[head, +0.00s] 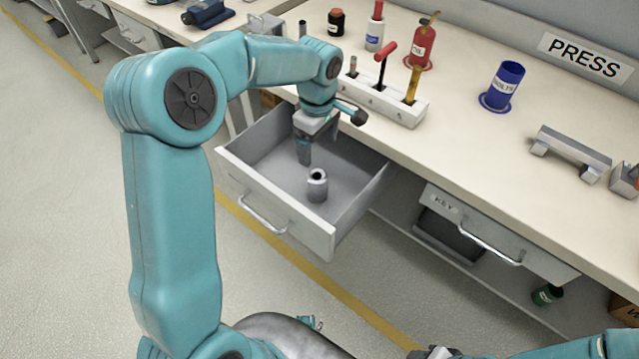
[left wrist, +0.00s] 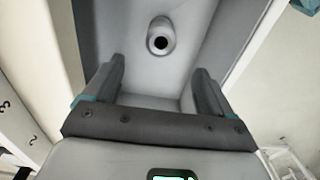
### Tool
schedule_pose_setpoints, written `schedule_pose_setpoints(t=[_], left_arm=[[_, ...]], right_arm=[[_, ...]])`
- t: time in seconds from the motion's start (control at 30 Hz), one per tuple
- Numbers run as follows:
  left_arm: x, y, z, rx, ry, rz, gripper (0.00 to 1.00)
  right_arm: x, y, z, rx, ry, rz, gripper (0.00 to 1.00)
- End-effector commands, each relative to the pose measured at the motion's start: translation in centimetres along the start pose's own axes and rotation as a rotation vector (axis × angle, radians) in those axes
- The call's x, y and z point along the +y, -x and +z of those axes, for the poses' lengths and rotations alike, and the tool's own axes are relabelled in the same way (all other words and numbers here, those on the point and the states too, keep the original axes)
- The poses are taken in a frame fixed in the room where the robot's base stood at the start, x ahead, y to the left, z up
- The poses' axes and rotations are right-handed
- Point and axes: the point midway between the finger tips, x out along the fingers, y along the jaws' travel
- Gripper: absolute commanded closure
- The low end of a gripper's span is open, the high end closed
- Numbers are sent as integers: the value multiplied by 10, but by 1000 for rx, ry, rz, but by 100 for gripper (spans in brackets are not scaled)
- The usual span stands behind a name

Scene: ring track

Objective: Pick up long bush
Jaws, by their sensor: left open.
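The long bush is a grey metal cylinder with a dark hole in its top. In the head view the long bush (head: 317,185) stands upright on the floor of an open grey drawer (head: 284,210). In the left wrist view the long bush (left wrist: 160,36) is ahead of the fingertips, roughly between their lines. My left gripper (head: 304,160) reaches down into the drawer, behind and left of the bush, apart from it. In the left wrist view my left gripper (left wrist: 160,75) shows both fingers spread with nothing between them.
The workbench (head: 470,140) carries a white rack (head: 384,100) with tools just beyond the drawer. A blue cup (head: 502,86) and a red extinguisher-shaped bottle (head: 424,42) stand farther back. A drawer marked KEY (head: 500,232) is to the right.

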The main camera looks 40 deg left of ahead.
Motion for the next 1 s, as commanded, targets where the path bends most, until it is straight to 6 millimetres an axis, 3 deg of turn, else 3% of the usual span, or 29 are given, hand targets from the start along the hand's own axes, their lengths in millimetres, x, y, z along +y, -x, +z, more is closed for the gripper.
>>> schedule_pose_setpoints(t=[0.1,0.3,0.47,0.8,1.0], left_arm=[[-3,-33,0,0,1,-5,16],[-2,-68,0,0,0,-3,16],[-1,-78,0,0,0,-1,16],[2,-125,-1,0,0,-1,16],[2,-128,-1,0,1,0,16]], right_arm=[[2,-6,0,0,0,0,57],[4,-10,0,0,0,0,57],[4,-11,0,0,0,0,57],[6,-16,0,0,0,0,57],[6,-16,0,0,0,0,57]])
